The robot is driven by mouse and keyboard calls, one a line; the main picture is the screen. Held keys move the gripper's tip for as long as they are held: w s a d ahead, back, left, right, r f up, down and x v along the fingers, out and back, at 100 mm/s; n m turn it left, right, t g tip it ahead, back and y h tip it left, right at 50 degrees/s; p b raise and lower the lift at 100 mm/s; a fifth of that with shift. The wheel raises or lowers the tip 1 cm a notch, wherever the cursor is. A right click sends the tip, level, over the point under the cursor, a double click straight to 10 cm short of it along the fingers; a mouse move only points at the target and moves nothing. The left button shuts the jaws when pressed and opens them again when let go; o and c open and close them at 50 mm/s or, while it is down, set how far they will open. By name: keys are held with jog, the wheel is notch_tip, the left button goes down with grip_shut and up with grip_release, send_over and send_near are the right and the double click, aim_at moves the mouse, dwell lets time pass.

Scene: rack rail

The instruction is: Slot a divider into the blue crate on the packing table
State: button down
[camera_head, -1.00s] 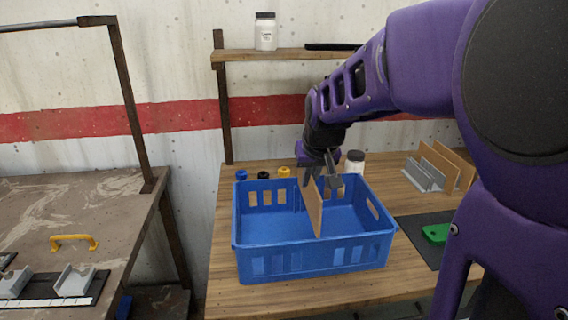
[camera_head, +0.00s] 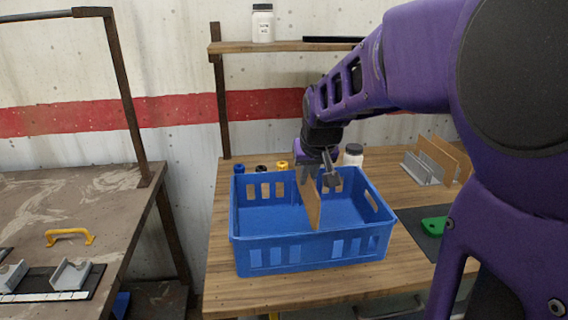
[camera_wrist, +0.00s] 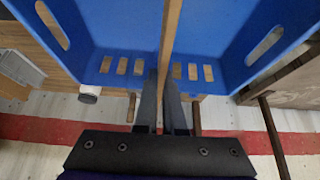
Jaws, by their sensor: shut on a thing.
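The blue crate (camera_head: 262,252) stands on the wooden packing table (camera_head: 216,288); it also shows in the wrist view (camera_wrist: 110,42). A thin brown divider (camera_head: 312,207) stands upright across the middle of the crate, its lower part down inside the walls. My gripper (camera_head: 322,170) is above the crate's far side and is shut on the divider's upper edge. In the wrist view the divider (camera_wrist: 170,35) runs edge-on from between the fingers across the crate. Whether its bottom touches the crate floor I cannot tell.
More brown dividers (camera_head: 442,155) stand in a grey rack (camera_head: 418,170) at the right. A green object (camera_head: 434,226) lies on a dark mat. A white jar (camera_head: 353,156) and several small bottles stand behind the crate. A brown bench (camera_head: 95,205) with a yellow handle (camera_head: 69,237) is left.

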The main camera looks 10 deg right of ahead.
aim_at(306, 204)
jog(key=shift+f+b, duration=0.55)
jog(key=shift+f, duration=3.35)
jog(key=c, duration=0.9)
grip_release()
jog(key=shift+c, duration=0.2)
